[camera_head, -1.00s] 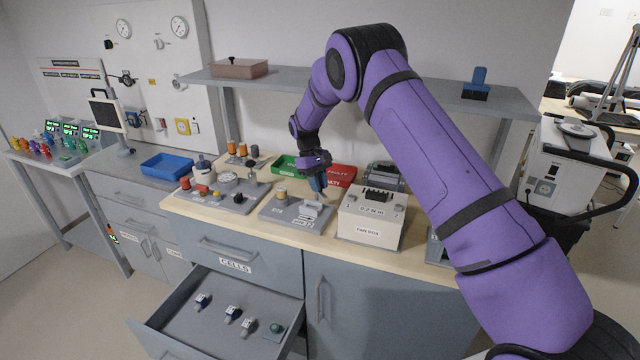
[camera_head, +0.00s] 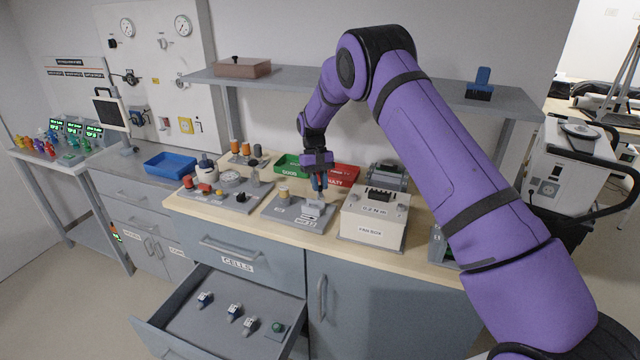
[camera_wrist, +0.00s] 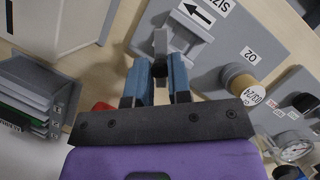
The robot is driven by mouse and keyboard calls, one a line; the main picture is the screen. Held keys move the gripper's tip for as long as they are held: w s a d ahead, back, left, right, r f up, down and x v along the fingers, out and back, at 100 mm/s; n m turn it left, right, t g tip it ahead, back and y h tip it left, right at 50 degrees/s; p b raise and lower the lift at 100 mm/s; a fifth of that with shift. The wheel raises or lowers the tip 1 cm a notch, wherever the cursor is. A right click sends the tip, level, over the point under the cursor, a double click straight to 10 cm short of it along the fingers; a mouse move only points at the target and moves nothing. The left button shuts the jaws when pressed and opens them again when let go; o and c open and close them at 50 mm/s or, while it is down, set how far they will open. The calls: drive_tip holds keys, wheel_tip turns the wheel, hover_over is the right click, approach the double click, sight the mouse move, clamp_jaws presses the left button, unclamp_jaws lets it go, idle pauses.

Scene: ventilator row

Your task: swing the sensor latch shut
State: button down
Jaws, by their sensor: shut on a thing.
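The sensor station is a grey plate (camera_head: 284,214) on the bench, with a light grey latch block (camera_head: 312,208) on its right half. The wrist view shows the plate (camera_wrist: 232,35) with an arrow label, an "O2" label and a round cell (camera_wrist: 240,80) marked 03/24. My gripper (camera_head: 318,188) is over the latch block, pointing down. In the wrist view my gripper (camera_wrist: 160,68) has its two blue fingers shut on the upright grey latch lever (camera_wrist: 160,43). The fingers hide the lever's lower part, and I cannot tell whether the latch is seated.
The white fan box (camera_head: 374,218) stands close on the right. A knobbed grey panel (camera_head: 222,192) lies to the left. Green (camera_head: 287,165) and red (camera_head: 343,175) trays are behind. A shelf (camera_head: 350,90) hangs above. The cell drawer (camera_head: 215,318) is open below.

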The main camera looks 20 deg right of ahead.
drive_tip(key=shift+w+a+m+y, duration=0.1)
drive_tip(key=shift+m+y, duration=0.15)
drive_tip(key=shift+m, duration=0.4)
drive_tip(key=shift+a+m+y, duration=0.15)
drive_tip(key=shift+m+y, duration=0.15)
drive_tip(key=shift+m, duration=0.3)
drive_tip(key=shift+w+a+m+y, duration=0.1)
drive_tip(key=shift+m+y, duration=0.15)
drive_tip(key=shift+m, duration=0.4)
idle(1.9)
drive_tip(key=c, duration=1.1)
unclamp_jaws()
drive_tip(key=shift+o, duration=0.2)
